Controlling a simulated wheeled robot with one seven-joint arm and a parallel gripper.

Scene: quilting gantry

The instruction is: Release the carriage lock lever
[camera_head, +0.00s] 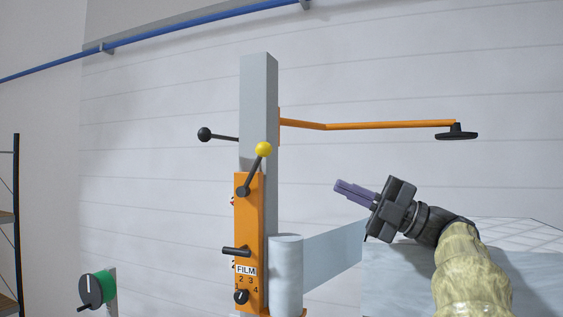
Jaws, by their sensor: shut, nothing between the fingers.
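An orange control panel (248,215) is fixed to a grey upright post (258,110). From its upper part a lever with a yellow ball knob (263,149) leans up and to the right. A second lever with a black ball knob (204,134) sticks out left of the post. A black bar handle (236,251) sits lower on the panel. No label shows which of these is the carriage lock lever. My gripper (340,187) is shut and empty, right of the post and apart from the levers, with its fingers pointing left and slightly up.
A numbered dial (241,297) sits below a FILM label (246,271). An orange arm (370,125) with a black disc (456,135) reaches right above my gripper. A pale roll (286,275) stands beside the panel. A green-and-black crank wheel (97,290) is lower left.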

